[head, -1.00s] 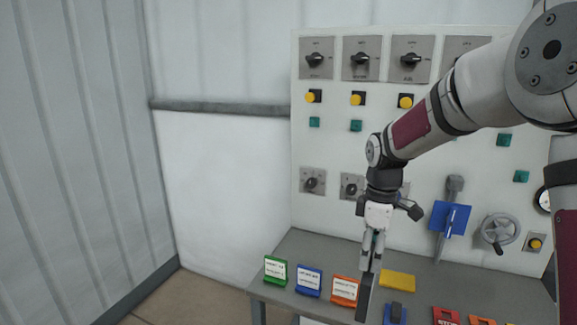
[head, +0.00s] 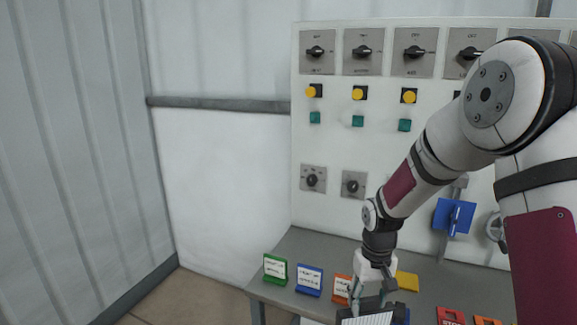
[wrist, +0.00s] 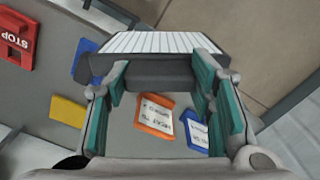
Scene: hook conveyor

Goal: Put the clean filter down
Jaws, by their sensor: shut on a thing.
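The clean filter, a dark-framed panel with a white ribbed face, is between the fingers of my gripper (wrist: 160,85) in the wrist view. Its white face (wrist: 150,42) points up there. In the head view the filter (head: 368,319) shows at the bottom edge, partly cut off, below my gripper (head: 372,288). My gripper is shut on it, with teal finger pads on both sides. The filter is held over the front of the grey table (head: 310,245); whether it touches anything below cannot be told.
A green sign (head: 275,268), a blue sign (head: 309,279) and an orange sign (wrist: 155,114) stand on the table. A yellow block (head: 407,282) and a red STOP sign (wrist: 14,40) lie further right. A control panel (head: 330,145) with knobs and buttons rises behind.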

